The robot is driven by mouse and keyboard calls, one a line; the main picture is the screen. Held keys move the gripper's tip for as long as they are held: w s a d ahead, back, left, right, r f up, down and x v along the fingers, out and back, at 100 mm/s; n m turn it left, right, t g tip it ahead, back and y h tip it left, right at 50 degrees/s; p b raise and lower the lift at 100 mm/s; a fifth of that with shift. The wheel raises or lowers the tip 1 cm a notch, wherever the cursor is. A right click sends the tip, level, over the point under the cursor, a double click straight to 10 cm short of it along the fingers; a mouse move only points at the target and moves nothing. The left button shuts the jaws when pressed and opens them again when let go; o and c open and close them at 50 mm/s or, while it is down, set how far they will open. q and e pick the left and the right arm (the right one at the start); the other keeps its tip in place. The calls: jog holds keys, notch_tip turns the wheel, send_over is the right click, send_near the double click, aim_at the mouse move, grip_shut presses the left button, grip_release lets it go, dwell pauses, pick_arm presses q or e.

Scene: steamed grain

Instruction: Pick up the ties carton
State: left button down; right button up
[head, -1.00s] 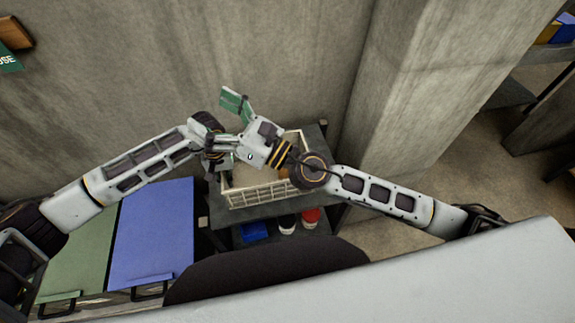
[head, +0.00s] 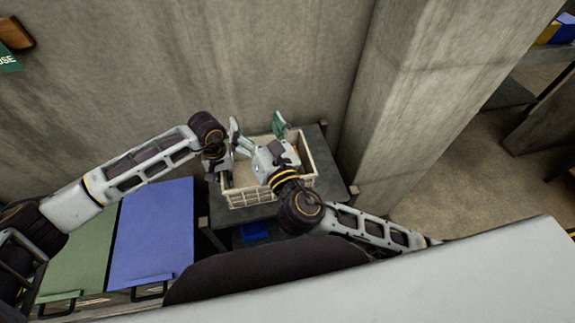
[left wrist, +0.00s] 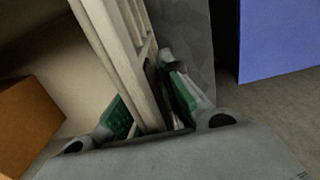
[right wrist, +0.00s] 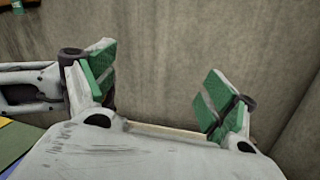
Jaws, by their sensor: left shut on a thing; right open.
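A cream slatted crate (head: 262,194) stands on a dark table below the wall. My left gripper (head: 226,165) is shut on the crate's left wall; in the left wrist view the crate wall (left wrist: 117,50) runs between the green-padded fingers (left wrist: 153,112). An orange-brown box (left wrist: 28,122) shows inside the crate in the left wrist view; I cannot tell whether it is the ties carton. My right gripper (head: 257,132) is open and empty above the crate, fingers pointing toward the wall. It also shows open in the right wrist view (right wrist: 160,90). My right gripper hides much of the crate's inside.
The dark table (head: 325,165) has a narrow bare strip right of the crate. A concrete pillar (head: 415,110) stands to the right. A blue bin (head: 254,231) sits below the table.

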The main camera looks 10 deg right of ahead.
jog(key=s+d+f+m+g+h, duration=0.1)
jog(key=s+d+f+g+h, duration=0.2)
jog(key=f, duration=0.3)
jog(key=s+d+f+g+h, duration=0.3)
jog(key=s+f, duration=0.2)
jog(key=f, duration=0.2)
jog(key=shift+d+m+g+h, duration=0.3)
jog(key=shift+m+g+h, duration=0.1)
jog(key=shift+w, duration=0.1)
jog(key=a+x, duration=0.1)
jog(key=x, duration=0.5)
jog(key=shift+w+d+f, duration=0.2)
jog(key=shift+d, duration=0.3)
jog(key=shift+f, duration=0.1)
pick_arm(q)
jog(key=shift+s, duration=0.1)
pick_arm(e)
jog(key=shift+x, duration=2.6)
jog(key=shift+w+a, duration=0.1)
jog(key=shift+a, duration=0.05)
